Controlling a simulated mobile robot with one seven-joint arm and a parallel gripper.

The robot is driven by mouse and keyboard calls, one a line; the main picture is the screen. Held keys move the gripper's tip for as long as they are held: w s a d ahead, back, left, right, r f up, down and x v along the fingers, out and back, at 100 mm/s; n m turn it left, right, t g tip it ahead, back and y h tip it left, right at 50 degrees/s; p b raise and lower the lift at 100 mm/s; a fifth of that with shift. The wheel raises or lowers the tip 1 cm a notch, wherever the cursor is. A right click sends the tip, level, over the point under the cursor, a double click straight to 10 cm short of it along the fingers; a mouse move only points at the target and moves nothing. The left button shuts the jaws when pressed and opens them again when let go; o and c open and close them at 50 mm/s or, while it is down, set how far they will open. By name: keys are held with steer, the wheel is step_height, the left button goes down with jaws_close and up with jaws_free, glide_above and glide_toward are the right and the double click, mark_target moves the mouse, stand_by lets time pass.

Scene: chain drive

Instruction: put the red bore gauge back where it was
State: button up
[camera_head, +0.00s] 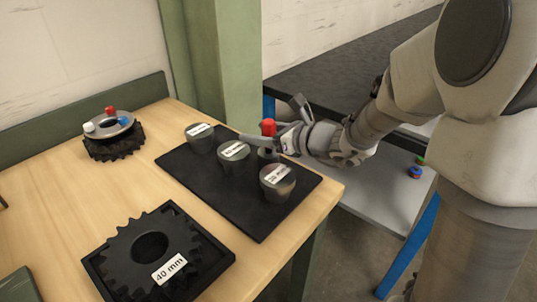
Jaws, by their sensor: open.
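A red-topped piece (268,127), which looks like the red bore gauge, shows at my gripper (266,142), by the black mat's far right part. Its lower part is mostly hidden by the fingers and a labelled cylinder. My gripper reaches in from the right, with its jaws open and one finger on each side of the red top. I cannot tell whether the fingers touch it. Another red-topped piece (110,111) stands on a grey disc (97,130) at the far left, beside a white and a blue one.
Three labelled metal cylinders (276,190) stand on the black mat (215,190), close to my gripper. A black gear (125,275) marked 40 mm lies in front. A grey surface (385,190) at right holds green and blue pieces (415,171). A green post (232,60) rises behind.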

jaws_close()
stand_by(0.3)
stand_by(1.1)
steer(key=shift+w+r, duration=0.1)
steer(key=shift+r, duration=0.05)
